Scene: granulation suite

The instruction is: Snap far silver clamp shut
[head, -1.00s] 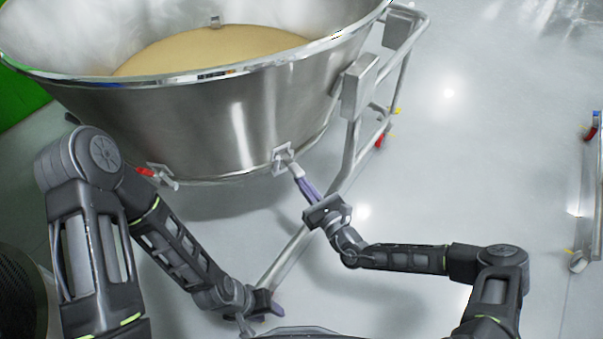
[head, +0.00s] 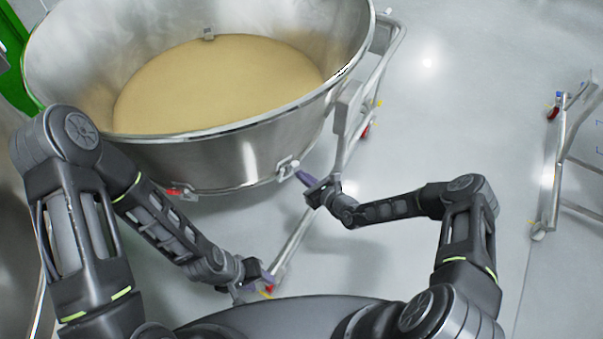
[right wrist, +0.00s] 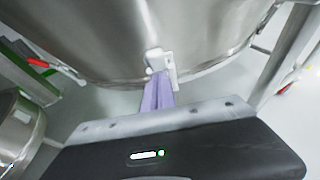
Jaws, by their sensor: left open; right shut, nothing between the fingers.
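A silver clamp (head: 288,170) sits on the lower outside of the steel bowl (head: 215,155). It also shows in the right wrist view (right wrist: 158,60). My right gripper (head: 299,174) is shut and empty, its purple fingers (right wrist: 158,94) pointing at the clamp. The fingertips are at the clamp's lower end; whether they touch it I cannot tell. A second clamp with a red handle (head: 178,191) is further left on the bowl's lower edge. My left gripper (head: 270,279) is open and low, away from the clamps.
The bowl holds tan powder (head: 215,80). Its tubular frame (head: 300,232) with a caster runs beside and below my grippers. Another wheeled frame (head: 552,165) stands at the right. The floor between the two frames is clear.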

